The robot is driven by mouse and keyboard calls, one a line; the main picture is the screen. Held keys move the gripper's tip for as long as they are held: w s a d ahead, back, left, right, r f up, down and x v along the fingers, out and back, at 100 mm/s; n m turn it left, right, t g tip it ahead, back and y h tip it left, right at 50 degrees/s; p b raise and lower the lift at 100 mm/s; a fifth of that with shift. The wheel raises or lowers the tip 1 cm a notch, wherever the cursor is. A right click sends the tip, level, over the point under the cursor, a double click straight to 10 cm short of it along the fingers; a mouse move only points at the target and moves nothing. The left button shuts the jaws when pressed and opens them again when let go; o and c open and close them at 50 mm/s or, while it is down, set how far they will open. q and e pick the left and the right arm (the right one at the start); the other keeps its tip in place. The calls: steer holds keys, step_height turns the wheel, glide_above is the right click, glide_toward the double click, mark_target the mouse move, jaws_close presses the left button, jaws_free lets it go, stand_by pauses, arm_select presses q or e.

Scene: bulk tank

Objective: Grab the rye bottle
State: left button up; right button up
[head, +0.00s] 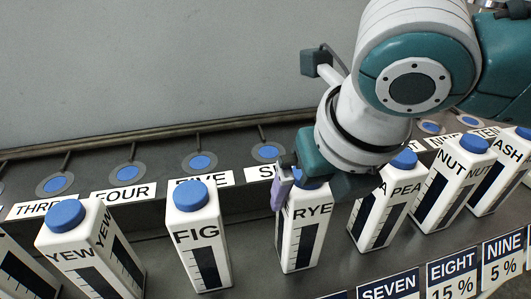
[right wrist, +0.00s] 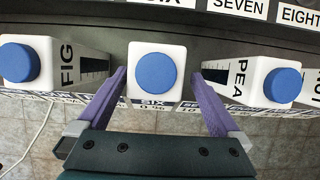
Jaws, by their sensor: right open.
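The rye bottle (head: 304,231) is a white carton-shaped bottle with a blue cap, marked RYE, standing upright on the dark shelf in the head view. In the right wrist view its blue cap and white top (right wrist: 157,72) are seen from above. My right gripper (head: 301,181) is at the top of the rye bottle in the head view and partly hides its cap. In the right wrist view its two purple fingers (right wrist: 160,90) are open, one on each side of the bottle, with a gap to each side. My left gripper is not in view.
The fig bottle (head: 198,240) stands left of the rye bottle, and the pea bottle (head: 388,205) stands right, both close to the fingers. The yew bottle (head: 88,250) and nut bottle (head: 450,190) are further out. Labelled round spots (head: 200,162) line the back.

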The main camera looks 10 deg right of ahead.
steer(key=b+x, duration=0.1)
steer(key=x, duration=0.2)
steer(key=b+x, duration=0.1)
steer(key=x, duration=0.2)
steer(key=shift+w+a+r, duration=0.1)
steer(key=shift+w+a, duration=0.05)
steer(key=shift+a, duration=0.1)
steer(key=shift+c, duration=0.2)
steer(key=c, duration=1.3)
